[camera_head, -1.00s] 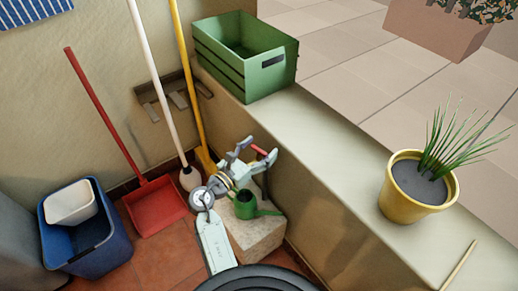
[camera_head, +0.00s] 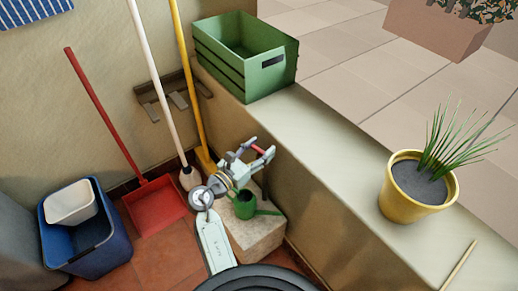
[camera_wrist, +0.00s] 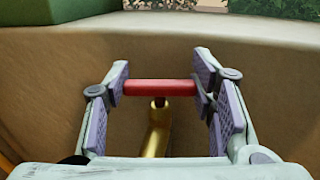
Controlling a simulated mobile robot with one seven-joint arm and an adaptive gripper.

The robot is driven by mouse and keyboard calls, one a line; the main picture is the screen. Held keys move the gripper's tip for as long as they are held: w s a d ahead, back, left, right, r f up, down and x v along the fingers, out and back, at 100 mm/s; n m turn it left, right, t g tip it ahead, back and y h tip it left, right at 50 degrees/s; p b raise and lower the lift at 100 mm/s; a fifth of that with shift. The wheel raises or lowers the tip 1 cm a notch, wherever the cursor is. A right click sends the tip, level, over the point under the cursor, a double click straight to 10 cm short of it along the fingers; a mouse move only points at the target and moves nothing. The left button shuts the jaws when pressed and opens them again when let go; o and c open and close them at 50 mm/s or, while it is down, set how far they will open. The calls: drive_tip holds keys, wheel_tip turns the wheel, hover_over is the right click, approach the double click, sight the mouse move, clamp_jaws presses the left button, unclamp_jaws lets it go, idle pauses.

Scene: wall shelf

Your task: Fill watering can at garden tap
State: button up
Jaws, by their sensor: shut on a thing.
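The garden tap's red bar handle (camera_head: 258,149) shows between my fingers in the head view. In the wrist view my gripper (camera_wrist: 160,86) is shut on this red handle (camera_wrist: 158,89), with one finger pad at each end. The brass tap body (camera_wrist: 156,132) runs below the handle. My arm hides part of the tap and block in the head view. I cannot see any water or the can's inside clearly.
A green crate (camera_head: 238,75) and a yellow plant pot (camera_head: 408,200) stand on the ledge (camera_head: 320,150) above. A red dustpan (camera_head: 155,207), a white-handled mop (camera_head: 158,85), a yellow-handled broom (camera_head: 190,90) and a blue bucket (camera_head: 85,255) are at the left.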

drive_tip(key=shift+a+r+m+g+h+p, duration=0.1)
drive_tip(key=shift+r+m+g+h+p, duration=0.05)
drive_tip(key=shift+m+g+h+p, duration=0.85)
drive_tip(key=shift+f+m+g+h, duration=0.2)
drive_tip(key=shift+m+g+h, duration=0.2)
drive_tip(key=shift+g+h, duration=0.15)
drive_tip(key=o, duration=1.2)
drive_tip(key=shift+c, duration=0.2)
drive_tip(key=v, duration=1.2)
drive_tip(key=shift+r, duration=0.1)
